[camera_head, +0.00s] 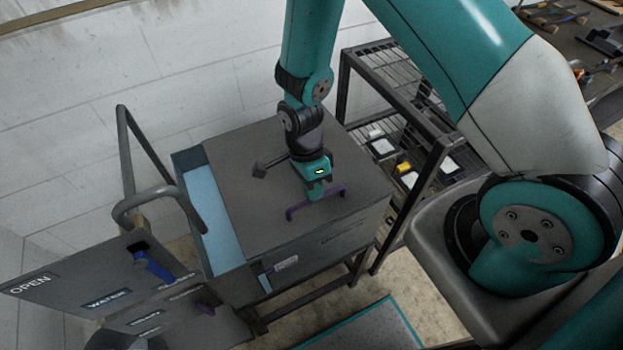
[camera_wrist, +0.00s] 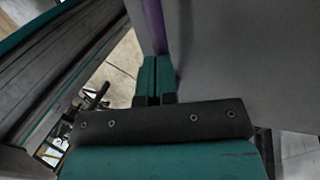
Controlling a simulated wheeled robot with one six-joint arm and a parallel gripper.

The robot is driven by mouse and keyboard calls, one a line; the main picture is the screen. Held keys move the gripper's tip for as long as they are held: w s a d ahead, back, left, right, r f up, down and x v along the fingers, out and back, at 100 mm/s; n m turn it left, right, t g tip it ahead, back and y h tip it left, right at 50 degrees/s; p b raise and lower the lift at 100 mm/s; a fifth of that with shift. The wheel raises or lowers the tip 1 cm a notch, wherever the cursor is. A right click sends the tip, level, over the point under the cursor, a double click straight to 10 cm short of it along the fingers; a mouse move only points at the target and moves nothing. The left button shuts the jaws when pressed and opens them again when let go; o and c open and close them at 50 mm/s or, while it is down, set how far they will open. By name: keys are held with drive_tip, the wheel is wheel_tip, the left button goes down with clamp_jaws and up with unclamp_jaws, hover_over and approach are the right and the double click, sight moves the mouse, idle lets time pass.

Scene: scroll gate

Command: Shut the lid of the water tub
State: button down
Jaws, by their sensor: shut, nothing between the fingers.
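The water tub (camera_head: 315,262) is a grey box on a dark stand in the head view. Its flat grey lid (camera_head: 235,180) covers most of the top. A strip of light blue water (camera_head: 213,205) shows uncovered along the left side. A purple handle (camera_head: 297,210) stands near the lid's front edge, and it also shows in the wrist view (camera_wrist: 153,25). My gripper (camera_head: 317,194) points down at the handle, its teal fingers (camera_wrist: 157,66) together and empty. The fingertips are right by the handle; I cannot tell whether they touch it.
A dark wire rack (camera_head: 400,120) with small items stands to the right of the tub. A grey panel (camera_head: 75,275) marked OPEN and WATER, with blue and purple levers, is at lower left. A bent grey pipe rail (camera_head: 127,160) stands left of the tub.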

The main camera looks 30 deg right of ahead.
drive_tip(key=shift+b+x, duration=0.35)
drive_tip(key=shift+x, duration=0.85)
drive_tip(key=shift+f, duration=0.2)
drive_tip(key=p+v, duration=0.4)
drive_tip(key=v, duration=0.1)
drive_tip(key=shift+s+r, duration=0.15)
drive_tip(key=shift+s, duration=0.1)
drive_tip(key=s+b+v, duration=0.1)
drive_tip(key=b+v, duration=0.1)
drive_tip(key=v, duration=0.8)
drive_tip(key=shift+r, duration=0.2)
drive_tip(key=s+a+r+n+t+y, duration=0.2)
drive_tip(key=s+r+n, duration=0.5)
drive_tip(key=r+n, duration=0.3)
drive_tip(key=s+a+r+n+t+y, duration=0.1)
drive_tip(key=s+r+n, duration=0.6)
drive_tip(key=n, duration=0.8)
wheel_tip(320, 180, up, 3)
drive_tip(key=shift+a+r+t+y, duration=0.1)
drive_tip(key=shift+a+t+y, duration=0.35)
drive_tip(key=shift+a, duration=0.45)
